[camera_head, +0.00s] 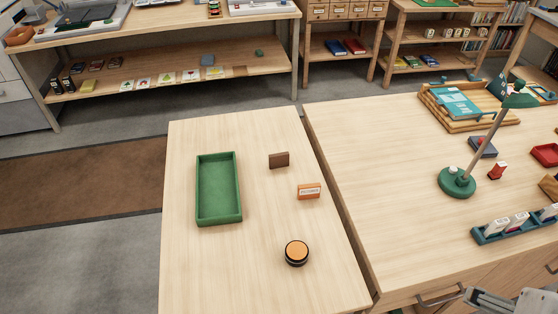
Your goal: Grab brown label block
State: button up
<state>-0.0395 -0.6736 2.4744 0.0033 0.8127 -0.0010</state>
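A small brown block (279,160) stands on the light wooden table, right of the green tray. An orange block with a white label (309,191) stands nearer and to its right; the lettering is too small to read surely. No label shows on the brown block's visible face. A grey metallic part of my arm (508,301) shows at the bottom right edge. My gripper's fingertips cannot be made out, and nothing touches the brown block.
An empty green tray (199,190) lies left of the blocks. A round orange-topped black tin (296,252) stands near the front. A second table (390,190) on the right holds a green lamp (457,182), books and a teal rack (490,236). The near left tabletop is clear.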

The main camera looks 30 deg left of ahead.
jog(key=w+a+n+t+y, duration=0.1)
jog(key=w+a, duration=0.4)
jog(key=w, duration=0.3)
jog(key=w+a+n+t+y, duration=0.1)
jog(key=w+a, duration=0.4)
jog(key=w, duration=0.3)
jog(key=w+a+f+n+t+y, duration=0.1)
jog(key=w+a+f, duration=0.1)
jog(key=w+a, duration=0.4)
jog(key=w+a+f+n+y, duration=0.1)
jog(key=w+a+f, duration=0.2)
jog(key=a, duration=0.5)
jog(key=w+a+f+n+t+y, duration=0.1)
jog(key=w+a+f, duration=0.1)
jog(key=a+f, duration=0.35)
jog(key=w+a+f+n+y, duration=0.1)
jog(key=a+f+y, duration=0.1)
jog(key=a, duration=0.7)
jog(key=n+y, duration=0.3)
send_near(279, 160)
jog(key=shift+w+a+r, duration=0.1)
jog(key=shift+a+r, duration=0.1)
jog(key=shift+r, duration=0.25)
jog(key=shift+a+r, duration=0.2)
jog(key=shift+r, duration=0.2)
jog(key=shift+x, duration=1.3)
